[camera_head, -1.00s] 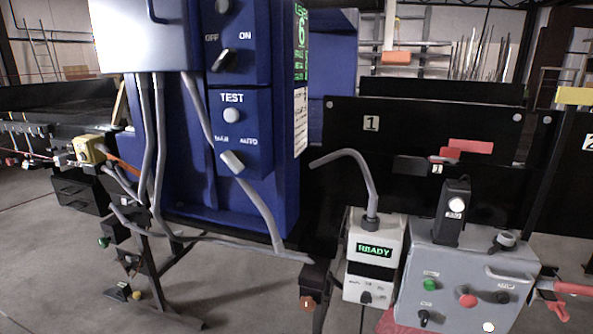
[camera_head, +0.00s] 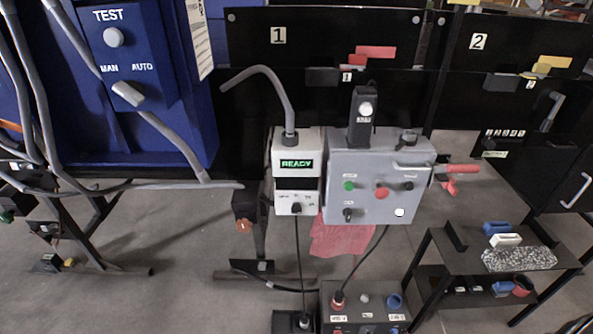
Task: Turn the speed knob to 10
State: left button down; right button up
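The knob marked for speed cannot be picked out, because the small labels are too blurred to read. A white box (camera_head: 283,190) with a green READY display (camera_head: 296,164) has a black knob (camera_head: 296,208) with marks around it. Beside it, a grey control box (camera_head: 376,211) has a green button (camera_head: 349,185), a red button (camera_head: 382,193), a black control (camera_head: 408,186) at right and a small black knob (camera_head: 348,215) at lower left. Neither of my grippers is in view.
A blue cabinet (camera_head: 190,120) with a MAN/AUTO switch (camera_head: 127,94) stands at left. A red handle (camera_head: 462,169) sticks out right of the grey box. A socket box (camera_head: 365,302) with cables is below. A low table (camera_head: 470,252) with blocks stands at lower right.

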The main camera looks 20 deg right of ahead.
aim_at(295, 208)
jog(key=u, duration=0.05)
jog(key=k, duration=1.1)
jog(key=z, duration=1.25)
jog(key=i, duration=1.1)
jog(key=z, duration=0.1)
